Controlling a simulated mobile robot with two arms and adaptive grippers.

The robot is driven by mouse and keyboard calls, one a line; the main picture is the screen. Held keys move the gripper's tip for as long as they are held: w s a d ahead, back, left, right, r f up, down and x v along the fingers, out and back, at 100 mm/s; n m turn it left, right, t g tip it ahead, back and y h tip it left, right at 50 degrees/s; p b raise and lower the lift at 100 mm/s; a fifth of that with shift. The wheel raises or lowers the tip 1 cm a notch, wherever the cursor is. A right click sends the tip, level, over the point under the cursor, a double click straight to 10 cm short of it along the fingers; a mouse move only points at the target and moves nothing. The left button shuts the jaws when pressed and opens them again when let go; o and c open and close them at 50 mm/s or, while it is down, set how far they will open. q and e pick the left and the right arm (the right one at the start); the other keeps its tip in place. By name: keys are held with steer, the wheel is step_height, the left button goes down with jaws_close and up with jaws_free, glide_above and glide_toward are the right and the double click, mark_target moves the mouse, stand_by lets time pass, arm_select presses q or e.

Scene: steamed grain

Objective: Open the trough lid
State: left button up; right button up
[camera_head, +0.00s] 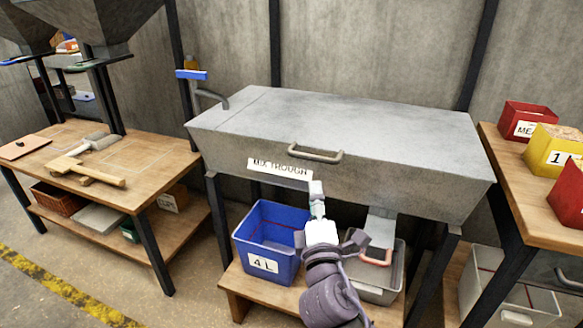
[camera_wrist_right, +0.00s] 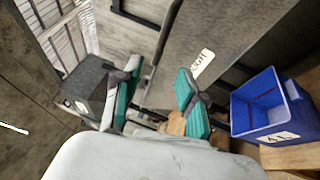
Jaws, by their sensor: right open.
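The grey metal trough (camera_head: 230,150) stands against the wall in the head view, its flat lid (camera_head: 350,110) lying shut on top. A bar handle (camera_head: 316,154) is at the lid's front edge, above a white "MIX TROUGH" label (camera_head: 280,169). My right gripper (camera_head: 317,192) is in front of the trough, just below the handle and right of the label, not holding the handle. In the right wrist view, its green-padded fingers (camera_wrist_right: 159,100) are spread apart with nothing gripped. The trough front (camera_wrist_right: 225,35) shows beyond them. My left gripper is not in view.
Under the trough, a blue "4 L" bin (camera_head: 252,250) and a grey bin (camera_head: 372,292) stand on a low wooden shelf. A wooden bench (camera_head: 140,165) with a mallet (camera_head: 88,172) is at left. A table (camera_head: 520,195) with red and yellow bins is at right.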

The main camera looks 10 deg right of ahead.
mark_target(311, 157)
steer(key=x, duration=1.3)
steer(key=shift+w+d, duration=0.15)
steer(key=shift+w, duration=0.05)
jaws_close()
